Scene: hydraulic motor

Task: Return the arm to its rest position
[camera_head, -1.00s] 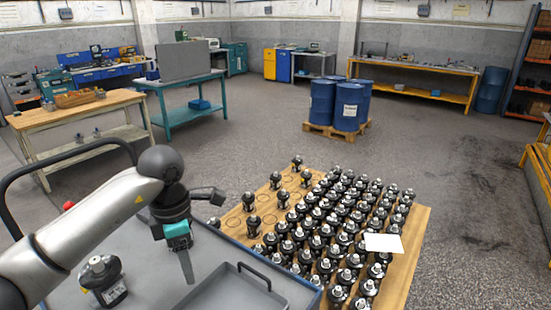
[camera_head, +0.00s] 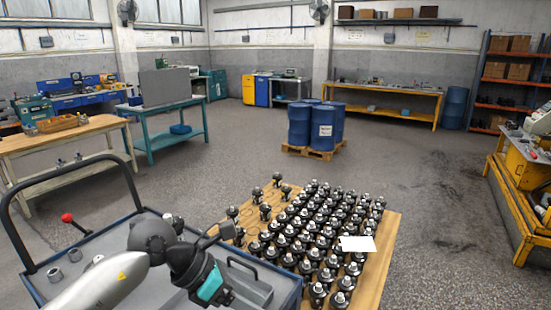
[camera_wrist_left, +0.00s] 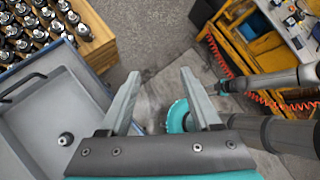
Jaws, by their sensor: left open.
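My left arm (camera_head: 110,275) comes in at the bottom of the head view, bent above the grey cart. Its dark and teal wrist (camera_head: 205,280) points down and right, and its fingertips do not show there. In the left wrist view my left gripper (camera_wrist_left: 160,90) is open. Its two grey fingers stand apart with nothing between them, over the floor beside the cart. Grey and dark arm links with a teal ring show at the right of that view. I make out no right gripper fingers in either view.
The blue-edged cart (camera_head: 30,283) carries a grey tray (camera_wrist_left: 30,105), a small part (camera_wrist_left: 66,139) and two metal rings. A wooden pallet (camera_head: 378,255) with many black motors stands beside it, a white sheet (camera_head: 357,244) on top. Blue drums (camera_head: 322,128) stand farther back; floor between is clear.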

